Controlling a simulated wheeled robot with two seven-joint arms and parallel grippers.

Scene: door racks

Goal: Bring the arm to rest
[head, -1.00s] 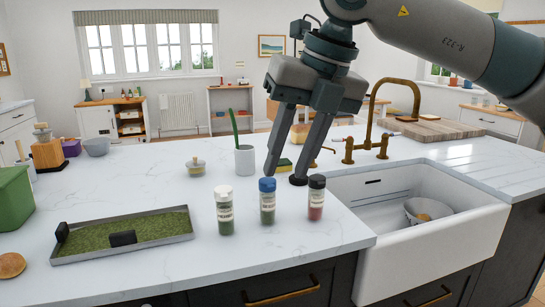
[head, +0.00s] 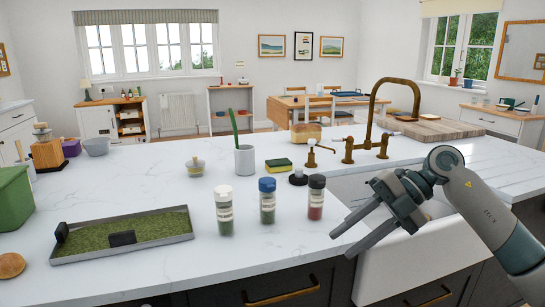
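My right gripper (head: 345,240) is in front of the sink at the right of the head view. Its two fingers point left and are spread apart, with nothing between them. My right arm comes in from the lower right corner. Three spice jars stand upright in a row on the white counter, left of the gripper and apart from it: one with a white cap (head: 224,210), one with a blue cap (head: 267,201) and one with a black cap (head: 316,198). My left gripper does not show.
The white sink (head: 375,270) is partly hidden behind my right arm. A brass tap (head: 383,110) rises behind it. A tray with green filling (head: 190,236), a green box (head: 15,200) and a white cup (head: 244,160) stand on the counter.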

